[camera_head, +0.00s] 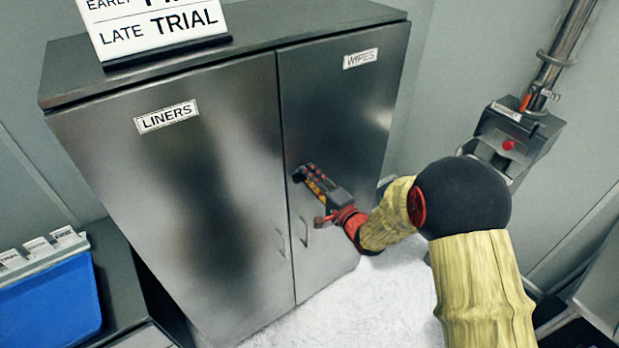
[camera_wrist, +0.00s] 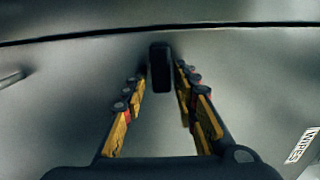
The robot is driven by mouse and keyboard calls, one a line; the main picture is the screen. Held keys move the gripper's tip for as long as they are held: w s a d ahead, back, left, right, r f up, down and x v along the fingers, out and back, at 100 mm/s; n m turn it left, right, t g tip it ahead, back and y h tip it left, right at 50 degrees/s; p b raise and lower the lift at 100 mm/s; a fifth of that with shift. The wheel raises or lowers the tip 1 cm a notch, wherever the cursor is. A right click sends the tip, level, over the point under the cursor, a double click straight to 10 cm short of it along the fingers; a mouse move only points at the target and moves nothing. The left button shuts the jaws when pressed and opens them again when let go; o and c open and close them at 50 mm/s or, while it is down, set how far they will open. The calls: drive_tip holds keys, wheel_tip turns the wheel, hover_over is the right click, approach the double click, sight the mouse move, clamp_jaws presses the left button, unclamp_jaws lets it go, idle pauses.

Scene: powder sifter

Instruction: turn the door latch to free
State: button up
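A grey metal cabinet has two doors, the left door (camera_head: 190,190) labelled LINERS and the right door (camera_head: 340,105) labelled WIPES. A small dark latch (camera_wrist: 160,68) stands upright in the wrist view, near the door seam. In the head view my gripper mostly hides the latch. My gripper (camera_head: 305,175) reaches the right door beside the seam. In the wrist view its fingers (camera_wrist: 160,82) lie on either side of the latch, with narrow gaps showing. The gripper looks open around the latch. Both doors look closed.
Two door handles, left (camera_head: 281,242) and right (camera_head: 304,231), sit below my gripper. A sign (camera_head: 160,30) stands on the cabinet top. A blue bin (camera_head: 50,305) is at lower left. A grey machine with a red button (camera_head: 508,144) is at right.

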drive_tip(key=shift+o, duration=0.6)
drive_tip(key=shift+s, duration=0.1)
drive_tip(key=v, duration=1.2)
